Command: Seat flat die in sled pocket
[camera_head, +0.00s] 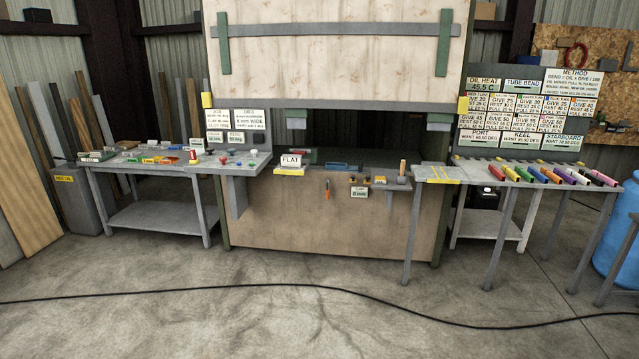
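A white sign reading FLAT (291,161) stands over a small yellow-edged ledge (289,172) on the front of the large central bench. I cannot tell whether the flat die itself lies there. Behind and right of the sign is a blue block (337,166) on the dark bench top; I cannot tell whether it belongs to the sled. A sled pocket cannot be made out at this distance. Neither of my grippers is in view.
A left bench (140,168) holds several small parts. A right table (480,178) holds several coloured tubes. A black cable (300,285) crosses the otherwise clear concrete floor. A blue barrel (620,230) stands at far right.

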